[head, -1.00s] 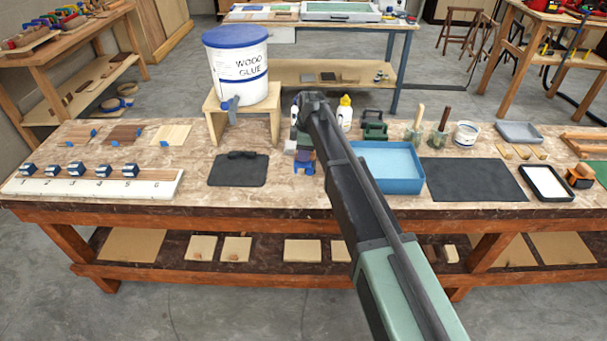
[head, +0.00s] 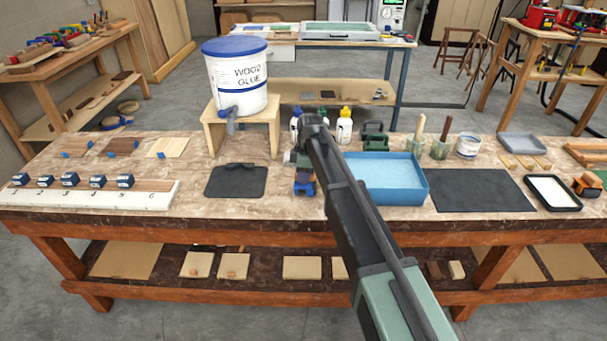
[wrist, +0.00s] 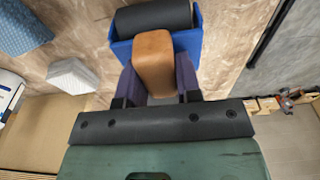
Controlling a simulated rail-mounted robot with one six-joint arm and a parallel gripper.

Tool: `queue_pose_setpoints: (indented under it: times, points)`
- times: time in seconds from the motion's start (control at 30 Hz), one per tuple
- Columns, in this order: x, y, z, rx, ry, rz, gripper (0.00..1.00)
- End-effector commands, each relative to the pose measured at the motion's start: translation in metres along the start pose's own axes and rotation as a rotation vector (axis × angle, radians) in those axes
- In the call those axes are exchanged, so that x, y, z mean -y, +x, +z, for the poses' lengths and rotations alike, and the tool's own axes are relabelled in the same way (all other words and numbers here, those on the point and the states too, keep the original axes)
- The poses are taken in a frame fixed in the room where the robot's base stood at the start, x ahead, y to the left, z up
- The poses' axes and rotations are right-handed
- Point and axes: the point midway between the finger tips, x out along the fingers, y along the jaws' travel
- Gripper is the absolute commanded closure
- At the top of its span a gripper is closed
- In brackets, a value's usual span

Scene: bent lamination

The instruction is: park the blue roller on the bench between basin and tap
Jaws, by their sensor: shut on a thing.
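The blue roller (head: 304,189) is in my gripper (head: 303,170). In the wrist view the roller (wrist: 199,47) has a blue frame, a dark cylinder at its far end and a wooden handle. My gripper (wrist: 160,82) is shut on that handle, one finger on each side. The blue basin (head: 409,189) stands on the bench (head: 285,197), right of the roller. The tap (head: 229,113) is on the glue bucket (head: 235,75), left of the roller. The roller is over the stretch between them; I cannot tell whether it touches the bench. My arm hides part of the basin's left side.
A wooden stand (head: 262,137) carries the bucket. A dark mat (head: 236,182) lies left of the roller, with bare bench between. Glue bottles (head: 344,127) stand behind my gripper. A black sheet (head: 478,191) lies right of the basin.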

Motion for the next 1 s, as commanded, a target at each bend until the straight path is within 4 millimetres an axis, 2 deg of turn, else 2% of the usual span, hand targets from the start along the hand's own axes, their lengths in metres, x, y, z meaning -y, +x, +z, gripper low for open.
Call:
queue_pose_setpoints:
  times: [0.03, 0.2, 0.47, 0.57, 0.67, 0.77, 1.0]
  points:
    - [0.003, 0.002, 0.000, 0.000, 0.000, -0.005, 0.67]
    - [0.003, 0.002, 0.000, 0.000, 0.000, -0.006, 0.43]
    - [0.003, 0.002, 0.000, 0.000, 0.000, -0.006, 0.43]
    - [0.003, -0.004, -0.001, 0.000, 0.000, -0.005, 0.43]
    - [0.003, -0.020, -0.003, 0.000, 0.000, -0.005, 0.43]
    - [0.002, -0.044, -0.003, 0.000, 0.001, -0.004, 0.43]
    - [0.002, -0.111, -0.003, 0.000, 0.000, -0.004, 0.43]
